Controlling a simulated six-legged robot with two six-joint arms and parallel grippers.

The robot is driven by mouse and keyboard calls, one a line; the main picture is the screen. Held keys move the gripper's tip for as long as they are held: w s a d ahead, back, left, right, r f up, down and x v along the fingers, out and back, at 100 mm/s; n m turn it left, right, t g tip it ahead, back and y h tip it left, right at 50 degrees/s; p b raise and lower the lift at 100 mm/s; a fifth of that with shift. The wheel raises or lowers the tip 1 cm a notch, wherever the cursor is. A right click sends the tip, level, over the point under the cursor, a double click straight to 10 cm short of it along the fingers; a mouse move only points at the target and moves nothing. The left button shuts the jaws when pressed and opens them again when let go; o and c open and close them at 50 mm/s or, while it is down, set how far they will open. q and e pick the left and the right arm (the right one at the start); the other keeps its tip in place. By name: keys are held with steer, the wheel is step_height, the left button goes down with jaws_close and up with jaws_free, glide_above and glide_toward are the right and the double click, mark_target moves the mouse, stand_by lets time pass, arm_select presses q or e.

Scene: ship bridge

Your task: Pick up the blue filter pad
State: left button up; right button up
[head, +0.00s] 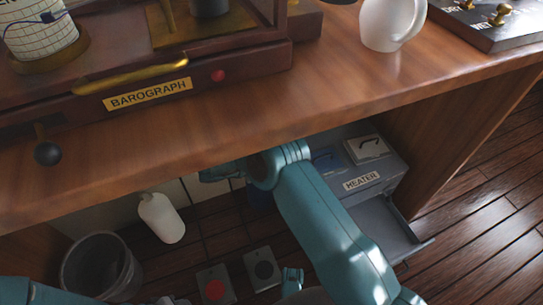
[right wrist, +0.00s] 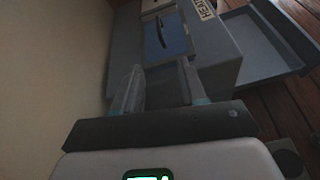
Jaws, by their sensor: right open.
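The blue filter pad (right wrist: 163,38) appears to be the blue square with a dark curved strip on top of the grey heater (right wrist: 215,50). In the head view the blue pad (head: 325,158) shows beside my right arm, on the heater (head: 392,166), left of a white square pad (head: 367,148). My right gripper (right wrist: 160,88) is open, its two fingers pointing at the heater, with the blue pad beyond the tips. I see nothing between the fingers. In the head view the right gripper's fingers are hidden under the desk.
The desk edge (head: 250,120) overhangs the heater. A grey open drawer or tray (head: 385,228) juts from the heater's front. A white bottle (head: 161,218), a bin (head: 100,266) and switch boxes with red (head: 215,288) and black (head: 263,270) buttons stand on the floor.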

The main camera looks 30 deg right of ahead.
steer(key=shift+r, duration=0.15)
steer(key=shift+s+d, duration=0.1)
steer(key=x, duration=1.6)
steer(key=shift+d+b, duration=0.1)
steer(key=shift+b, duration=0.2)
steer(key=shift+c, duration=0.3)
jaws_close()
